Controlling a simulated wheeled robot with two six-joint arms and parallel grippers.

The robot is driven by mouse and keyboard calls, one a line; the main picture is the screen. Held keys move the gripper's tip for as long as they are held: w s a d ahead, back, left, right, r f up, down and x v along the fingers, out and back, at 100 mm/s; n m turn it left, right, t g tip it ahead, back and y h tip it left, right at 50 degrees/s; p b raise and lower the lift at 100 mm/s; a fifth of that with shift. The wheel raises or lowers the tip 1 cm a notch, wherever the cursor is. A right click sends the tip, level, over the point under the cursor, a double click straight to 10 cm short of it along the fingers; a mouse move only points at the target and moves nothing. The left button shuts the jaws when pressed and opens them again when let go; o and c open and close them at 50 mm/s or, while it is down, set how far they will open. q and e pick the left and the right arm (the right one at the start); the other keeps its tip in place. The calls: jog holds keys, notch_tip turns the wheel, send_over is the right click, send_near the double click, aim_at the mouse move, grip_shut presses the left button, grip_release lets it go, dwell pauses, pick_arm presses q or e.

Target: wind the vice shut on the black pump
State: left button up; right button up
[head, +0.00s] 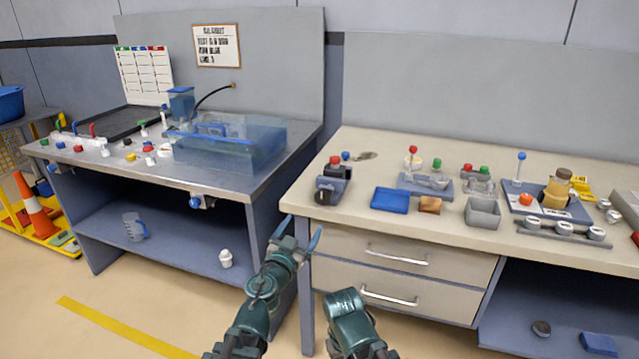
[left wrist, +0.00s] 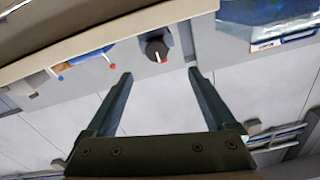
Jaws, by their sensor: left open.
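A small dark grey vice-like device (head: 328,190) stands at the left front corner of the beige bench. A black block (head: 343,172) sits at its top beside a red knob (head: 335,160); this looks like the black pump, but I cannot tell how closely the jaws hold it. My left gripper (head: 299,238) is open and empty, in front of the bench corner, lower than the device and apart from it. In the left wrist view its two fingers (left wrist: 160,80) are spread with nothing between them. My right gripper is out of view.
A blue tray (head: 390,200), a brown block (head: 430,205) and a grey bin (head: 482,212) stand to the right on the bench. A clear bluish tank (head: 230,150) stands on the left table. A gap separates the two tables' fronts.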

aim_at(322, 198)
pick_arm(q)
jog(key=shift+s+d+r+h, duration=0.15)
jog(key=shift+d+r+h, duration=0.05)
jog(key=shift+r+h, duration=0.1)
jog(key=x, duration=1.4)
jog(key=shift+f, duration=0.2)
jog(key=shift+s, duration=0.1)
jog(key=c, duration=1.4)
jog(key=shift+m, duration=0.4)
